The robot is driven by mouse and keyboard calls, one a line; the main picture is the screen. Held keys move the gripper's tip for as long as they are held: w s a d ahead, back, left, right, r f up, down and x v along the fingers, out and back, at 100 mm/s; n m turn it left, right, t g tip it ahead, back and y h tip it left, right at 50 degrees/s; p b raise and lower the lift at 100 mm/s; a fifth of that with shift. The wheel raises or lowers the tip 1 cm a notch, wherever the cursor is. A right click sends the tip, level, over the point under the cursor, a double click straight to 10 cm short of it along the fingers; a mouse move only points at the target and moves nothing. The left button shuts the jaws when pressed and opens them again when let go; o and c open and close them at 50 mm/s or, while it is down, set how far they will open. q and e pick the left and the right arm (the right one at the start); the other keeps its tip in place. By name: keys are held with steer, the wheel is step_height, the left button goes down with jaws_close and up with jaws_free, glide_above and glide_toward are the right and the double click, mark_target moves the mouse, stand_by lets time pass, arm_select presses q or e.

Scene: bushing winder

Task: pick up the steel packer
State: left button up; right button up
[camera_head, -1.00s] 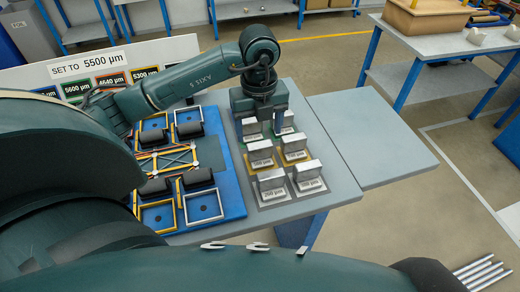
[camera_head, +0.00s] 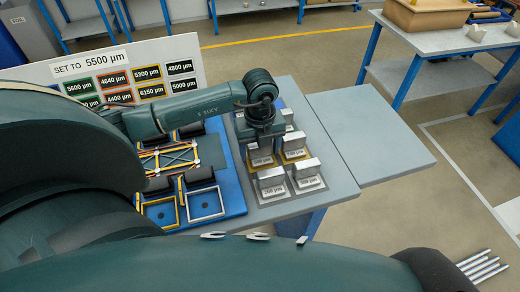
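Several steel packers, pale block-shaped pieces, stand in two columns on the grey table (camera_head: 345,190), with µm labels in front of them. A front left packer (camera_head: 271,178) and a front right packer (camera_head: 307,168) are in plain view. In the middle row, the right packer (camera_head: 295,141) shows, and the left packer (camera_head: 262,147) is partly covered by my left gripper (camera_head: 264,143). The gripper points down over this middle left packer. I cannot tell whether its fingers touch or grip it. The back left packer is hidden behind the gripper. My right gripper is not in view.
A blue fixture (camera_head: 232,191) with black blocks, square frames and a yellow lattice lies left of the packers. A "SET TO 5500 µm" board (camera_head: 125,73) stands behind it. A bare grey side panel (camera_head: 370,140) extends right of the table.

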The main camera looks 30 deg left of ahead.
arm_select(q)
steer(key=c, duration=0.8)
steer(key=shift+r, duration=0.1)
steer(key=shift+c, duration=0.2)
